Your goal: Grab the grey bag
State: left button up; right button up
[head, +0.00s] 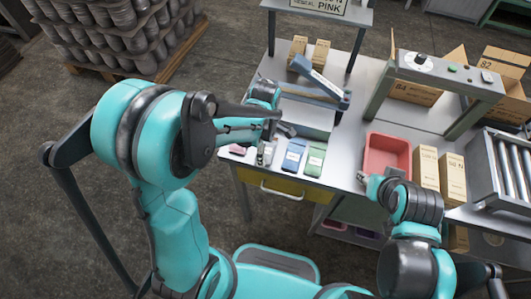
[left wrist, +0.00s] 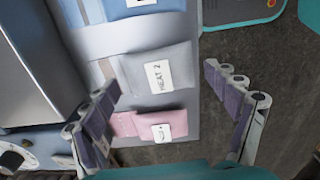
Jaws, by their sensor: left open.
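The grey bag (left wrist: 180,65) lies flat on the workbench in the left wrist view, with a white label on it. It lies between a pink bag (left wrist: 175,124) and a blue bag (left wrist: 138,8). My left gripper (left wrist: 168,112) is open and empty, its two fingers wide apart. The grey bag shows beyond the fingertips, between their lines; I see no contact. In the head view my left gripper (head: 268,148) hangs over the bench's front edge and largely hides the grey bag. My right gripper (head: 372,184) is near the red tray; its jaws are unclear.
The pink bag (head: 238,149), blue bag (head: 293,154) and green bag (head: 315,160) line the front of the bench (head: 345,150). A red tray (head: 388,152) and tan boxes (head: 426,167) stand to the right. A blue-grey device (head: 318,82) stands behind the bags.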

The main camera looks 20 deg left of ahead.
pick_arm(q)
jog(key=shift+f, duration=0.1)
jog(key=c, duration=1.3)
